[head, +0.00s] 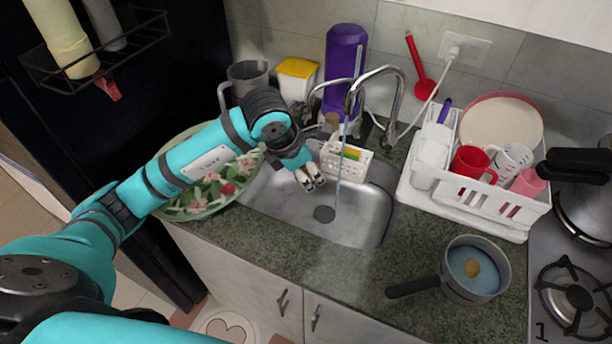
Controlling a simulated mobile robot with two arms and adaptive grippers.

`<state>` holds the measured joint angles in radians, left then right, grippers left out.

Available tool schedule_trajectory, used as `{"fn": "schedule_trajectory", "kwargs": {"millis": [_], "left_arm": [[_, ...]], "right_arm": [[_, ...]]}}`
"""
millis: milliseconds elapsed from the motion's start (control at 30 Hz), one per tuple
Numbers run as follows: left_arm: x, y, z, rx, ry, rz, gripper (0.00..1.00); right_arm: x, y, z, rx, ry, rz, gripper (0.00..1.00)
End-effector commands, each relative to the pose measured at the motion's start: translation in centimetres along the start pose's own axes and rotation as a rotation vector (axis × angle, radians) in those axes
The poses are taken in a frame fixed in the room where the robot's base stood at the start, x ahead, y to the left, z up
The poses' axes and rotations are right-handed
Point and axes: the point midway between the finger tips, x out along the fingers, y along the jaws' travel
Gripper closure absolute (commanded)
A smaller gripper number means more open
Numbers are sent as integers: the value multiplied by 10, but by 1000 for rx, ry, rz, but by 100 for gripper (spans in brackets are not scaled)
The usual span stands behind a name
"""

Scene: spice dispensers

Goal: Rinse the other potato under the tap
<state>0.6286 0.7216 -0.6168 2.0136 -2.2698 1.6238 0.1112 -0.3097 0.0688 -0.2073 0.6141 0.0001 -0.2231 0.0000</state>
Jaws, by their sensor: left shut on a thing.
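My left gripper (314,184) is over the left part of the steel sink (362,222), with its fingers pointing down. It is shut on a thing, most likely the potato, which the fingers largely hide. The tap (393,82) arches over the sink. A thin bluish stream of water (339,180) falls towards the drain (324,214). My left gripper is just left of this stream, apart from it. Another potato (472,267) lies in bluish water in the grey saucepan (504,283) on the right counter. My right gripper is not in view.
A white dish rack (478,203) with mugs and a plate stands right of the sink. A floral bowl (190,211) is at the left, under my arm. A white sponge caddy (359,166) sits at the sink's back edge. The stove (575,297) is far right.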

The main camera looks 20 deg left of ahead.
Motion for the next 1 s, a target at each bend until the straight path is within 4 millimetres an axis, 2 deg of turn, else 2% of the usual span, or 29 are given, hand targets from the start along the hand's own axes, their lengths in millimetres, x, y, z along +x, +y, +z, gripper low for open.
{"fn": "schedule_trajectory", "kwargs": {"millis": [467, 767, 1000], "left_arm": [[27, 22, 35, 0, -3, -1, 90], [44, 36, 56, 0, -3, -1, 90], [57, 47, 71, 1, -3, 2, 90]], "right_arm": [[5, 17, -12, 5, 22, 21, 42], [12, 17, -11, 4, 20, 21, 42], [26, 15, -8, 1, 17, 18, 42]]}}
